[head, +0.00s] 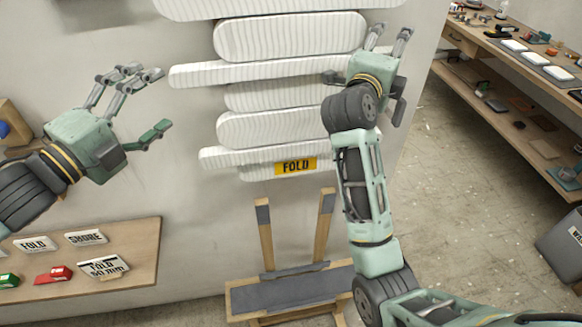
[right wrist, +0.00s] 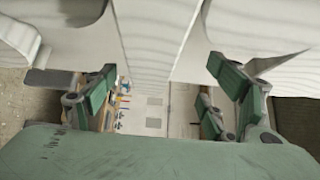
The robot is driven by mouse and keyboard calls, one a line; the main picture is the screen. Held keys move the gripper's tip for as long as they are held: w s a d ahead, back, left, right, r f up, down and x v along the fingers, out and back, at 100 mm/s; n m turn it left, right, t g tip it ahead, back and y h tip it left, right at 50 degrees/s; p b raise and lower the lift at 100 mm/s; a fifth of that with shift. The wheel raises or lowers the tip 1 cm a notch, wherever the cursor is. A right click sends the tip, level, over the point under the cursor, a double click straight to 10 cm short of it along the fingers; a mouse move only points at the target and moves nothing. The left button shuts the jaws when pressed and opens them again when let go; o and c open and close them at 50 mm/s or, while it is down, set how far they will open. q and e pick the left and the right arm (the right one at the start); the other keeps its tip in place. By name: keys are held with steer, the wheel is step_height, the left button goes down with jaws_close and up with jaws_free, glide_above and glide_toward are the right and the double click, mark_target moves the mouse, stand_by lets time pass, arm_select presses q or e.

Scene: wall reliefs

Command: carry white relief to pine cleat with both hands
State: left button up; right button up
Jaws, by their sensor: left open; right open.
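The white relief (head: 290,45) is a tall stack of ribbed, rounded slabs upright at the wall; its top is cut off. A yellow FOLD label (head: 296,166) sits on its lowest slab. My left gripper (head: 150,100) is open and empty, just left of the relief's longer slab ends. My right gripper (head: 370,68) is open at the right edge and hides part of it. In the right wrist view a ribbed slab of the relief (right wrist: 155,35) lies between the spread fingers; contact cannot be told. I cannot surely identify the pine cleat.
A wooden stand (head: 290,290) with two padded uprights and a grey pad is on the floor below the relief. A board (head: 145,255) with label plates is at lower left. A workbench (head: 520,60) with tools runs along the right; open floor (head: 450,190) lies before it.

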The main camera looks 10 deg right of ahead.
steer(key=d, duration=0.7)
steer(key=shift+s, duration=0.35)
steer(key=shift+a, duration=0.1)
